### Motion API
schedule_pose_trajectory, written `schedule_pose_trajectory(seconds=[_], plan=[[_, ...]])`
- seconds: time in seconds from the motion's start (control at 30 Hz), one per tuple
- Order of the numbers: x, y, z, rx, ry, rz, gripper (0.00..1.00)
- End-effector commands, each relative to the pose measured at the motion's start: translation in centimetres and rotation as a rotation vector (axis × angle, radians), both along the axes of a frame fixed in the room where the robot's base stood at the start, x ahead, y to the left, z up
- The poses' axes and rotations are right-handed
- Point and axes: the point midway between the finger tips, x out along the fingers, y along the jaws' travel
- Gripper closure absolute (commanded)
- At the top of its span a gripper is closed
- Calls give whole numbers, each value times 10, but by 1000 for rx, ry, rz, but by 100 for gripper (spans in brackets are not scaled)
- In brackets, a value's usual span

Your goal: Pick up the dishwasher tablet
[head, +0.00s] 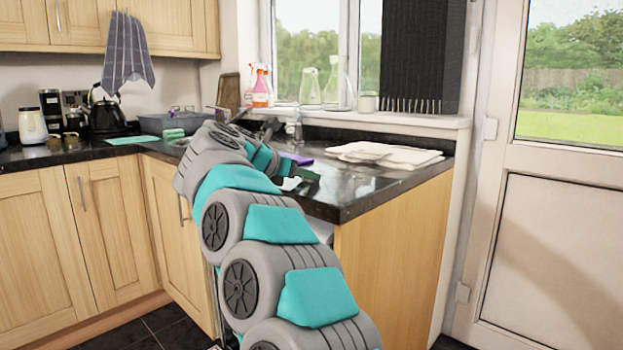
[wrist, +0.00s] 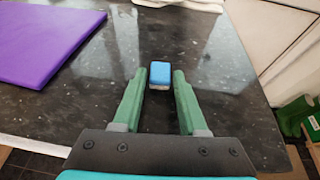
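The dishwasher tablet (wrist: 160,73) is a small block, blue on top with a pale lower layer, lying on the dark granite worktop in the wrist view. My gripper (wrist: 159,80) has two green fingers, open, with their tips on either side of the tablet. A narrow gap shows at each side, so the fingers do not appear to grip it. In the head view my gripper (head: 303,174) is over the worktop near its front edge, and the tablet cannot be made out there.
A purple board (wrist: 48,42) lies left of the tablet. White folded cloths (head: 385,155) lie toward the worktop's right end. A black kettle (head: 105,112) and a grey-blue basin (head: 172,122) stand farther left. The worktop's front edge is close to the fingers.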

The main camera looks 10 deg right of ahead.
Motion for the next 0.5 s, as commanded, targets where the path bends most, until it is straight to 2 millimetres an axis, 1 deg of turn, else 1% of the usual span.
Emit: schedule_pose_trajectory(seconds=[0.03, 0.07, 0.33, 0.5], plan=[[0, 0, 0, 0, 0, 0, 65], [0, 0, 0, 0, 0, 0, 68], [0, 0, 0, 0, 0, 0, 99], [0, 0, 0, 0, 0, 0, 100]])
